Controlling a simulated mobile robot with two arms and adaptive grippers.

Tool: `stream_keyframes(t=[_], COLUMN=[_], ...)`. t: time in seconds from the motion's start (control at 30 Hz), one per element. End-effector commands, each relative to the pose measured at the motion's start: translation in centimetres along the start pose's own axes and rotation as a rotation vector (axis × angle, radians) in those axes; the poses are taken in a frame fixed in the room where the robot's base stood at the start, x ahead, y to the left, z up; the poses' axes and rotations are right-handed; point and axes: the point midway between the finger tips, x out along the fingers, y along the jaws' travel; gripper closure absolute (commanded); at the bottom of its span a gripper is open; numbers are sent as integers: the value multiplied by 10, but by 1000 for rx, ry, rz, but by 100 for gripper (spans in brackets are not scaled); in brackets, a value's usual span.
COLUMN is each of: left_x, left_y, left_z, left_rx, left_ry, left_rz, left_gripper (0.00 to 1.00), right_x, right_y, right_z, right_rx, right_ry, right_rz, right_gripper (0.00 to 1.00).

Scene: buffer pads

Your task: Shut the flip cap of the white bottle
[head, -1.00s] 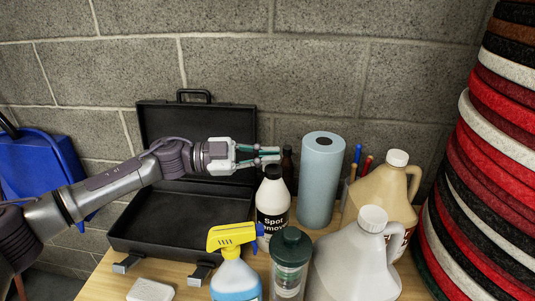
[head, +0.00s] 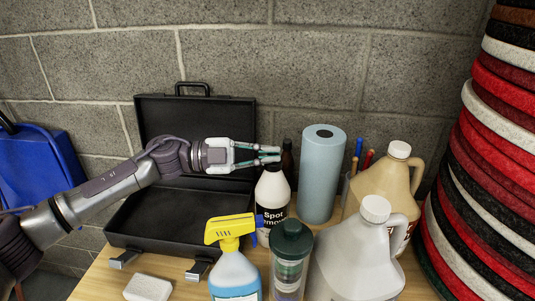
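The white bottle (head: 270,194), with a black label reading "Spot", stands upright on the wooden table in the head view. Its dark cap (head: 273,168) is on top, partly hidden behind my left gripper's fingertips, and the lid's angle cannot be made out. My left gripper (head: 270,154) comes in level from the left, with its two fingers drawn together and nothing seen between them. The fingertips are right at the top of the cap; I cannot tell if they touch it. My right gripper is not in view.
An open black case (head: 125,226) stands behind left. A yellow-headed spray bottle (head: 233,272), a green-lidded container (head: 291,242) and a grey jug (head: 350,262) crowd the front. A blue roll (head: 320,180) and a beige jug (head: 385,186) stand right. A small white block (head: 148,288) lies front left.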

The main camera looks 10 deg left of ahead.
Motion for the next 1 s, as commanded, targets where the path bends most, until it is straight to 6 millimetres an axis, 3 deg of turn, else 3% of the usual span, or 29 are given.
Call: stream_keyframes(t=[0.1, 0.27, 0.67, 1.0], left_x=[0, 0, -7, -74], left_y=[0, 0, 0, 0], left_z=[0, 0, 0, 2], left_rx=[-1, -2, -2, -4], left_ry=[0, 0, -1, -4], left_rz=[1, 0, 0, -2], left_gripper=[100, 70, 69, 69], right_x=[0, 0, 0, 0], right_y=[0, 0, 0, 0], right_z=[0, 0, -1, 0], right_rx=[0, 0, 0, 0], right_ry=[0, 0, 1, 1], right_rz=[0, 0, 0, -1], right_gripper=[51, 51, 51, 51])
